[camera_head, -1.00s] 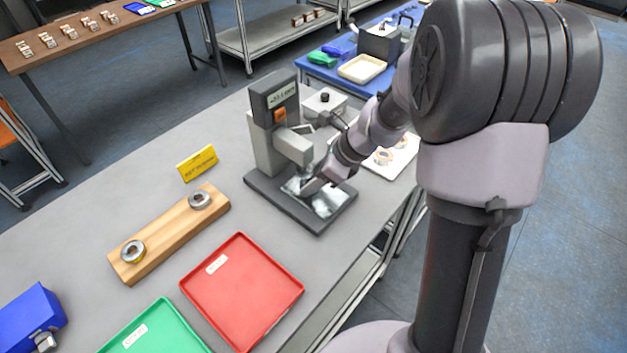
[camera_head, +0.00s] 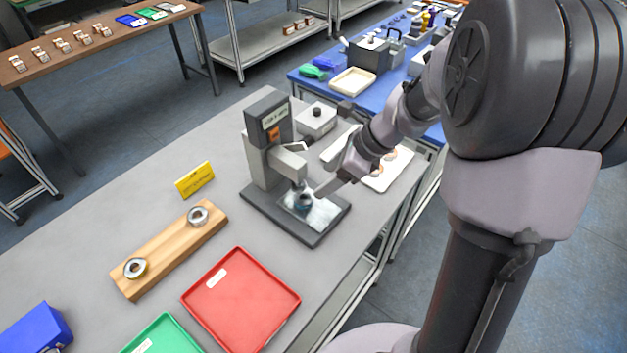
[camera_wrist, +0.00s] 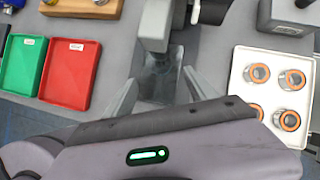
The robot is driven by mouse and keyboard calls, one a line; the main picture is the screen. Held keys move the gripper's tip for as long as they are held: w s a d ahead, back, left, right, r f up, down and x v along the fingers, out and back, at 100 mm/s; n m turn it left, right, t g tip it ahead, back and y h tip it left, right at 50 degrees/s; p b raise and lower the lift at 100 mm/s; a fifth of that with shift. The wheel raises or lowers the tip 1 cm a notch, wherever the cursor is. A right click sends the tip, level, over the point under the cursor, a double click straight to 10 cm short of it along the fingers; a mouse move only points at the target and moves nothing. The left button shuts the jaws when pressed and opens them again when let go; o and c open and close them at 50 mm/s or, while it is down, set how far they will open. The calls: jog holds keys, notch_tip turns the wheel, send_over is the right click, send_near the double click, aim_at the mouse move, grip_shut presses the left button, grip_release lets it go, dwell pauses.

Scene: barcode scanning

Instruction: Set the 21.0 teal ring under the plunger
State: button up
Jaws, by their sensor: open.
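A small dark bluish ring (camera_head: 302,203) sits on the bright plate of the press (camera_head: 268,140), below or close to the plunger (camera_head: 299,184). I cannot tell whether it is exactly centred. My gripper (camera_head: 322,190) is just right of the ring, low over the plate, apart from it as far as I can see. In the wrist view my gripper (camera_wrist: 158,92) has its two fingers spread wide, with nothing seen between them but the plate (camera_wrist: 160,72). The ring cannot be made out in the wrist view.
A white tray (camera_wrist: 240,92) with several orange-centred rings stands beside the press. A wooden block (camera_head: 168,250) carries two rings. A red tray (camera_head: 240,300), a green tray (camera_head: 165,338) and a yellow sign (camera_head: 195,180) are on the grey bench, with bare bench between.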

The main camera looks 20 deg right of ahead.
jog(key=s+a+r+n+h, duration=0.2)
jog(key=s+a+r+n, duration=0.5)
jog(key=s+r+n, duration=0.35)
jog(key=s+a+n+t+h+b, duration=0.1)
jog(key=s+n+t+b, duration=0.1)
jog(key=s+n, duration=0.8)
jog(key=shift+a, duration=0.25)
jog(key=shift+f, duration=0.1)
